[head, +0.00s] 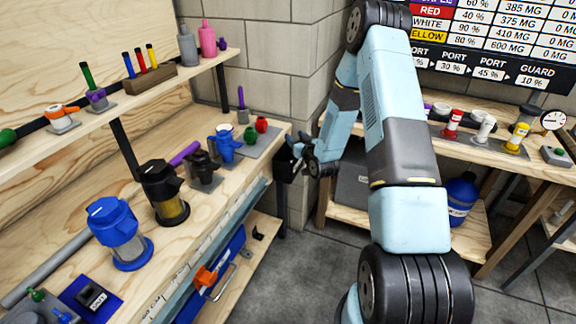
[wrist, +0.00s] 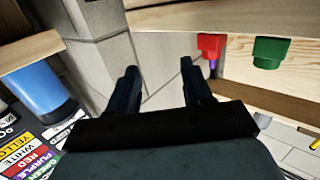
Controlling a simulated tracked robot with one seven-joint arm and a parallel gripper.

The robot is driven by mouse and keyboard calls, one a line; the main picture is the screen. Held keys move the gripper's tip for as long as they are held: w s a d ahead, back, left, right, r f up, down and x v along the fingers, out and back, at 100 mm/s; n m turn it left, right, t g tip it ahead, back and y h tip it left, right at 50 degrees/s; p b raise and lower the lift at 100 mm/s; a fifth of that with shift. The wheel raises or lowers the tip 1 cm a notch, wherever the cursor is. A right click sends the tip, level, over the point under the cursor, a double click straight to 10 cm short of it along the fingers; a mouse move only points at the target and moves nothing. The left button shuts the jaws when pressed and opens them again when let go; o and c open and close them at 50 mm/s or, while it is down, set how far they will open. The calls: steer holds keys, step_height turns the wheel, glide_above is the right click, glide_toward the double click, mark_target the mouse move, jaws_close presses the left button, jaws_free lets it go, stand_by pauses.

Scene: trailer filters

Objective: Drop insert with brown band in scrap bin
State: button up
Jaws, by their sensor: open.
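I cannot make out an insert with a brown band in either view. A black filter housing (head: 163,190) with a yellowish bowl and a blue filter housing (head: 118,232) stand on the left bench.
A smaller blue housing (head: 225,143) and red parts (head: 262,124) stand near the left bench's far end. A shelf (head: 120,95) runs above. The right bench (head: 500,153) holds several coloured parts. A grey box (head: 353,187) and blue container (head: 460,198) sit below it.

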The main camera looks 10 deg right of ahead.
steer(key=v, duration=1.3)
steer(key=shift+s, duration=0.4)
steer(key=shift+d, duration=0.1)
step_height(320, 180, up, 11)
steer(key=w+n+g+h, duration=0.1)
steer(key=w+g, duration=0.1)
steer(key=g, duration=0.2)
steer(key=s+r+g+h, duration=0.25)
steer(key=s+r, duration=0.45)
steer(key=r, duration=0.4)
steer(key=s+a+r+m+g, duration=0.1)
steer(key=s+r, duration=0.3)
steer(key=s, duration=0.5)
steer(key=s+a+r+m+g, duration=0.1)
steer(key=s+r, duration=0.3)
steer(key=s, duration=0.5)
steer(key=s+r+m+g, duration=0.1)
steer(key=s+r+g, duration=0.2)
steer(key=s, duration=0.7)
steer(key=shift+a+r, duration=0.4)
steer(key=shift+r, duration=0.15)
